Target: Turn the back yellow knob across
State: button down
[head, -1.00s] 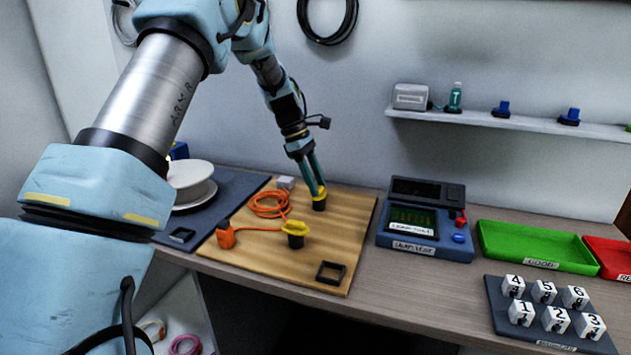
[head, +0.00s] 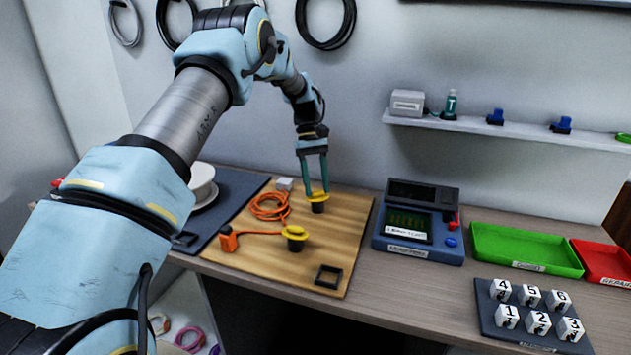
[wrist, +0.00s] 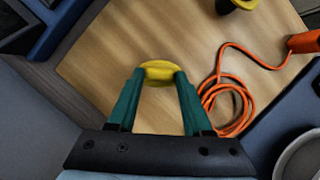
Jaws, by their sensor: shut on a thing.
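The back yellow knob (head: 318,197) sits on a dark round base on the wooden board (head: 345,225). My gripper (head: 316,190) reaches down onto this knob from above. In the wrist view its two green fingers stand on either side of the yellow knob (wrist: 160,71), shut on it at its two ends. The front yellow knob (head: 295,232) sits on a similar dark base nearer the front of the board, apart from my gripper. It shows only in part at the top of the wrist view (wrist: 240,4).
A coiled orange cable (head: 270,207) lies left of the back knob and runs to an orange plug (head: 228,239). A black square frame (head: 328,276) lies at the board's front. A blue tester (head: 418,225) stands to the right.

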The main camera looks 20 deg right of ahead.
jog(key=m, duration=0.2)
jog(key=m+y, duration=0.1)
jog(key=shift+d+m+t, duration=0.2)
jog(key=shift+m+t, duration=0.1)
jog(key=shift+m, duration=0.1)
jog(key=shift+s+d+m+t+y+p, duration=0.1)
jog(key=shift+m+t+y+p, duration=0.5)
jog(key=shift+m, duration=1.3)
jog(key=shift+c, duration=1.6)
grip_release()
jog(key=shift+g+y, duration=0.3)
jog(key=shift+r+b, duration=0.1)
jog(key=shift+b, duration=0.25)
jog(key=b+v, duration=0.2)
jog(key=v, duration=0.5)
jog(key=shift+r, duration=0.15)
